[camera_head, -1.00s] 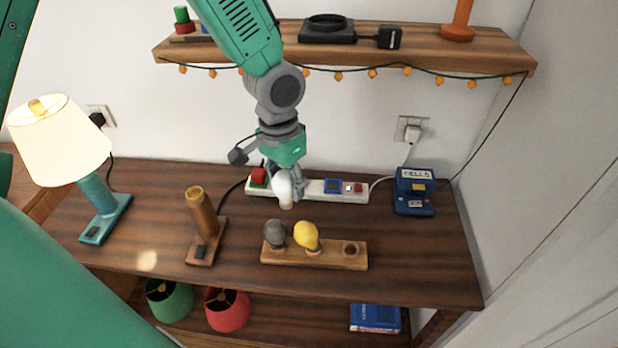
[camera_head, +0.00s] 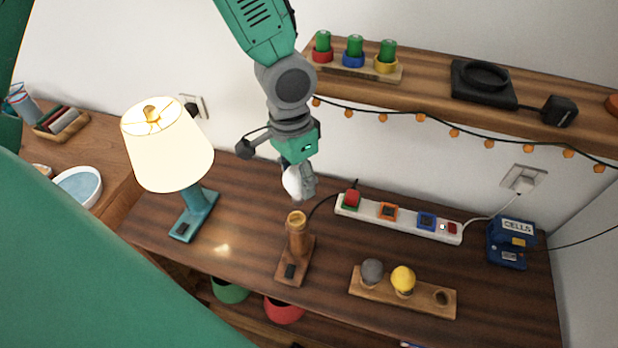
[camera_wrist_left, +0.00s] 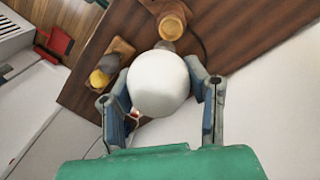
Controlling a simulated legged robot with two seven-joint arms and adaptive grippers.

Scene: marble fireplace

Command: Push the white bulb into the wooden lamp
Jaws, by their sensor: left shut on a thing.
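My left gripper (camera_head: 299,181) is shut on the white bulb (camera_head: 291,181). In the head view it holds the bulb in the air, above and just behind the wooden lamp (camera_head: 298,238). The wooden lamp stands upright on the dark table, its round socket open at the top. In the left wrist view the white bulb (camera_wrist_left: 159,83) sits between the two fingers (camera_wrist_left: 163,112), its base pointing away from the camera. The lamp's top (camera_wrist_left: 172,18) shows beyond the bulb, apart from it. My right gripper is not in view.
A wooden holder (camera_head: 421,299) with a grey bulb (camera_head: 372,270) and a yellow bulb (camera_head: 403,278) lies right of the lamp. A white power strip (camera_head: 400,217) runs behind. A lit teal lamp (camera_head: 190,212) stands left. A shelf (camera_head: 430,85) hangs above.

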